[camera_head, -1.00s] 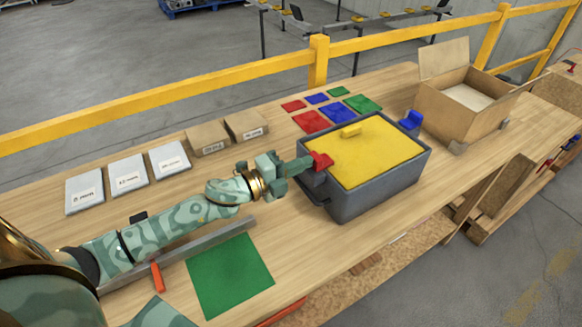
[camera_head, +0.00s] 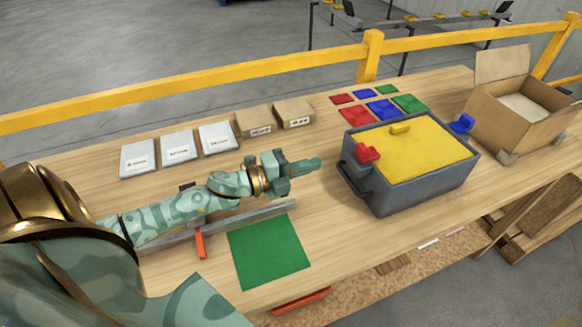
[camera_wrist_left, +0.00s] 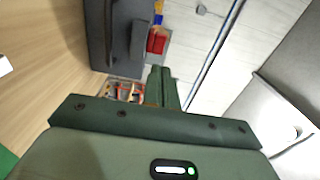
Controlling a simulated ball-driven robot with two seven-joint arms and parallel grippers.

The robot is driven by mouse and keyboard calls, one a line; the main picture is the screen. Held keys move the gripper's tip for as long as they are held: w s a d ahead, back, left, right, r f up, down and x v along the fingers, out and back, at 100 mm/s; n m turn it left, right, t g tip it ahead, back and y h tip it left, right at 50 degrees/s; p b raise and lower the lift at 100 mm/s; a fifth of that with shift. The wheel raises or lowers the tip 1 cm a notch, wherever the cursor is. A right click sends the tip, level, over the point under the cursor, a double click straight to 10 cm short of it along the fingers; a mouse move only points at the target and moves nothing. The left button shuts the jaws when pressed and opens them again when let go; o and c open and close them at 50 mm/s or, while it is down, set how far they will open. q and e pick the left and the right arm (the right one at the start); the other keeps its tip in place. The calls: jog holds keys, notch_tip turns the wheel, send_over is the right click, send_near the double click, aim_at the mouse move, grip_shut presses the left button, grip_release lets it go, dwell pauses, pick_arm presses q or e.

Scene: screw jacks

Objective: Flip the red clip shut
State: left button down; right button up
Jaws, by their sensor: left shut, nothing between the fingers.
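The red clip (camera_head: 367,153) sits at the near left end of a grey box (camera_head: 422,187) with a yellow lid (camera_head: 400,150). It lies at the lid's edge; I cannot tell whether it is fully folded down. In the left wrist view the red clip (camera_wrist_left: 157,41) shows beyond the fingers, beside the grey box wall (camera_wrist_left: 98,35). A blue clip (camera_head: 462,123) stands out at the box's far right end. My left gripper (camera_head: 318,163) is shut and empty, to the left of the red clip and apart from it. My right gripper is not in view.
An open cardboard box (camera_head: 520,105) stands right of the grey box. Coloured squares (camera_head: 382,109) lie behind it. Small cartons (camera_head: 275,119) and white packets (camera_head: 178,147) line the back. A green mat (camera_head: 268,252) lies in front of my left arm. A yellow rail (camera_head: 250,88) runs behind.

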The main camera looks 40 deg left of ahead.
pick_arm(q)
jog(key=shift+v, duration=2.1)
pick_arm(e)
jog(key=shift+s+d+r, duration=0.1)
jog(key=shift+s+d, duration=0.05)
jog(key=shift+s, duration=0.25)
pick_arm(q)
jog(key=shift+s+d, duration=0.1)
jog(key=shift+d, duration=0.1)
